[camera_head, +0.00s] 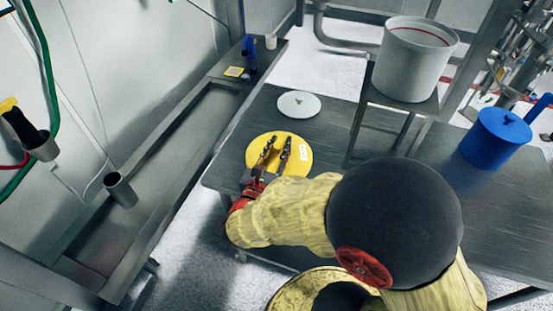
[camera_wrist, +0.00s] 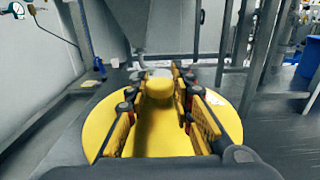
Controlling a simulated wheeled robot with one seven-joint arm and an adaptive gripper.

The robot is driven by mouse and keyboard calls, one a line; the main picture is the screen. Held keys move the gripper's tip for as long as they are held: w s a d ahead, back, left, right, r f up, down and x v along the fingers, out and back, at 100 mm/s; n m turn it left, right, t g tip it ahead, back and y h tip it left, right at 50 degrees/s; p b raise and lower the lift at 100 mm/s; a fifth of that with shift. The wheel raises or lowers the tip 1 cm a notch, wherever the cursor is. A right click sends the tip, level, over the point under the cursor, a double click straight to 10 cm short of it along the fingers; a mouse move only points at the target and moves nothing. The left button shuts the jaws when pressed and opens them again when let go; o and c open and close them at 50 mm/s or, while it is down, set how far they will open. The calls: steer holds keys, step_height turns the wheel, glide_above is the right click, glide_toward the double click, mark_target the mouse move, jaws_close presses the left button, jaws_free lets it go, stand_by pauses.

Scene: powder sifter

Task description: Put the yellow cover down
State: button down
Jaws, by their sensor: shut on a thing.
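The yellow cover (camera_head: 293,170) is a round, flat disc with a small white label on its right side. In the head view it appears over the left part of the grey metal table. My gripper (camera_head: 277,146) is above the cover, shut on its raised middle knob. In the wrist view the cover (camera_wrist: 110,128) fills the lower middle. Its knob (camera_wrist: 160,88) sits between the two fingers of my gripper (camera_wrist: 158,95). I cannot tell whether the cover's underside touches the table.
A light grey disc lid (camera_head: 298,104) lies behind the cover on the table (camera_head: 330,128). A large white bucket (camera_head: 414,62) stands on a metal stand to the right. A blue container (camera_head: 495,138) is at the far right. A long metal trough (camera_head: 165,165) runs along the left.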

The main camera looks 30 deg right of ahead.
mark_target(277, 148)
steer(key=w+f, duration=0.1)
steer(key=w+d+f+b, duration=0.1)
steer(key=f, duration=0.1)
steer(key=w+f+b, duration=0.1)
steer(key=w+f, duration=0.1)
steer(key=shift+d+f, duration=0.2)
steer(key=shift+d, duration=0.15)
steer(key=shift+w+d+f+b, duration=0.1)
steer(key=shift+w+f+b, duration=0.05)
steer(key=shift+f+b, duration=1.35)
steer(key=shift+f, duration=0.2)
steer(key=shift+f, duration=0.15)
steer(key=c, duration=1.5)
jaws_free()
steer(key=shift+c, duration=0.2)
